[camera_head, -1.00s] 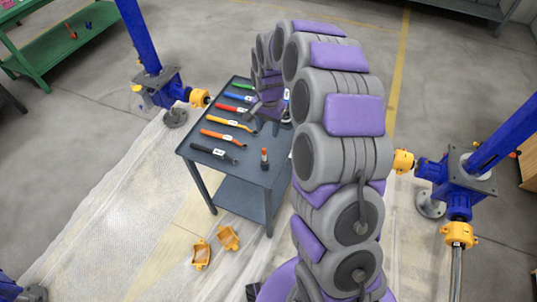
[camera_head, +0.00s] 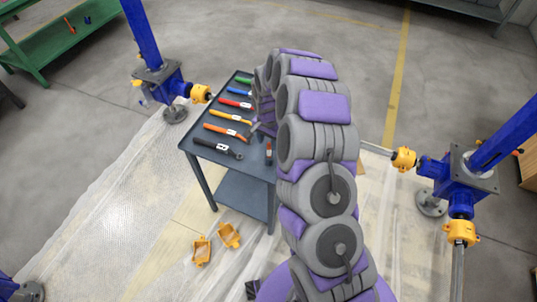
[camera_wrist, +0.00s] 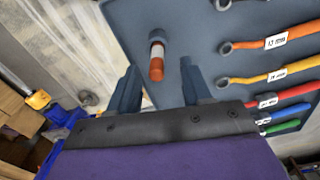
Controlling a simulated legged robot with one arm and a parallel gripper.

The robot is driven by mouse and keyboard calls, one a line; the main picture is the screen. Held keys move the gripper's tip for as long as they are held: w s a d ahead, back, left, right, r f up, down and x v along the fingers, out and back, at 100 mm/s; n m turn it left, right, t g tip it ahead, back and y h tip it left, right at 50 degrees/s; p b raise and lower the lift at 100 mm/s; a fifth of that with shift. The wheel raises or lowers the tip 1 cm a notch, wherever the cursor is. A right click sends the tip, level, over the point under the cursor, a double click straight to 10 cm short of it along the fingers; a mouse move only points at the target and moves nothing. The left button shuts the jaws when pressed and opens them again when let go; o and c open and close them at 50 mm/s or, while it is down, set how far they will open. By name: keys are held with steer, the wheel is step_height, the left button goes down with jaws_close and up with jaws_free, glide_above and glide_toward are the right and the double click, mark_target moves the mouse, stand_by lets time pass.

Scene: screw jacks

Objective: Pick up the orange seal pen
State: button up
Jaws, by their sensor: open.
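The seal pen (camera_wrist: 156,58) stands upright on the grey cart's top, near its edge. It has an orange end, a white band and a dark part. In the head view the pen (camera_head: 268,152) is a small upright shape beside my arm, close to the cart's right side. My gripper (camera_wrist: 160,85) is open and empty in the wrist view, its two dark fingers spread to either side of the pen's line. In the head view my arm mostly hides the gripper.
The cart (camera_head: 200,158) carries a row of colored wrenches, including an orange one (camera_head: 226,132) and a black one (camera_head: 217,148). Blue screw jacks stand left (camera_head: 160,80) and right (camera_head: 458,175). Orange clamp pieces (camera_head: 229,236) lie on the floor sheet.

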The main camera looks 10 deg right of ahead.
mark_target(268, 150)
steer(key=f+b, duration=0.1)
steer(key=f, duration=0.1)
steer(key=d+f+b, duration=0.1)
steer(key=f, duration=0.2)
steer(key=shift+d+f, duration=0.2)
steer(key=shift+f, duration=0.45)
steer(key=shift+a, duration=0.75)
steer(key=shift+c, duration=0.2)
steer(key=shift+a, duration=0.1)
steer(key=shift+c, duration=0.7)
steer(key=shift+d, duration=0.7)
steer(key=c, duration=0.6)
jaws_close()
steer(key=shift+a+r, duration=0.1)
steer(key=shift+a, duration=0.3)
